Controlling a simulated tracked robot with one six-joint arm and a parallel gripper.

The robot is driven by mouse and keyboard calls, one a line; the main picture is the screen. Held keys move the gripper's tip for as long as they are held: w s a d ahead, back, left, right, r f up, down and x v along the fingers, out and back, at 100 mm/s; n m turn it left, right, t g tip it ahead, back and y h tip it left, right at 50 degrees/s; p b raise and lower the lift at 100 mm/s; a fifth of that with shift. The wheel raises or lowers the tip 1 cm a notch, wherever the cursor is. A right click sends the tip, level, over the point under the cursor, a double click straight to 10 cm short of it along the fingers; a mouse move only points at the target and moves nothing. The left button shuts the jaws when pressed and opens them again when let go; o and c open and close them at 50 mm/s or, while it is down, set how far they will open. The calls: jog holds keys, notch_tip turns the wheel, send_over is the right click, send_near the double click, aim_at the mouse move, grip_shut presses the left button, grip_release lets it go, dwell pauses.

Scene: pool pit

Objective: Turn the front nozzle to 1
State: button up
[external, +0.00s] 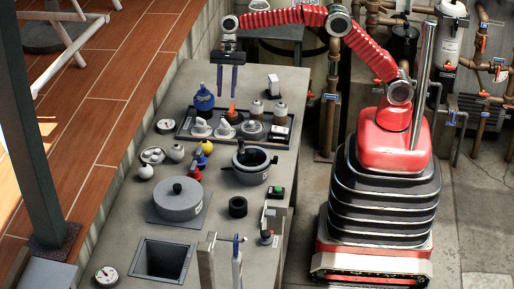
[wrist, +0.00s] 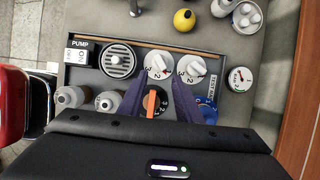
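Two white dials with pointer handles and numerals, a left one (wrist: 158,66) and a right one (wrist: 192,68), sit in the dark tray in the wrist view. I cannot read which is the front nozzle. They also show in the external view as white dials (external: 200,128) and (external: 225,130). A black dial with an orange handle (wrist: 152,103) and a blue numbered dial (wrist: 207,107), partly hidden by a finger, lie nearer my wrist. My gripper (external: 228,90) is open and empty, fingers down, above the tray. In the wrist view its fingertips (wrist: 158,81) appear around the orange-handled dial, just short of the left white dial.
The tray (external: 184,133) also holds a round grate (wrist: 117,61), a pump switch box (wrist: 79,50) and two capped bottles (wrist: 72,97). A gauge (wrist: 239,78) stands beside it. A grey pot (external: 180,203) and black-rimmed pot (external: 251,174) stand farther along the bench.

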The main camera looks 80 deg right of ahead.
jog(key=s+d+n+t+h, duration=0.1)
jog(key=s+d+n, duration=0.6)
jog(key=s, duration=0.3)
jog(key=s+d+n+t+h, duration=0.1)
jog(key=s+d+n+h, duration=0.1)
jog(key=s+d+n, duration=0.5)
jog(key=shift+s+d+n, duration=0.15)
jog(key=shift+s+n, duration=0.85)
jog(key=shift+s, duration=0.85)
jog(key=shift+f, duration=0.1)
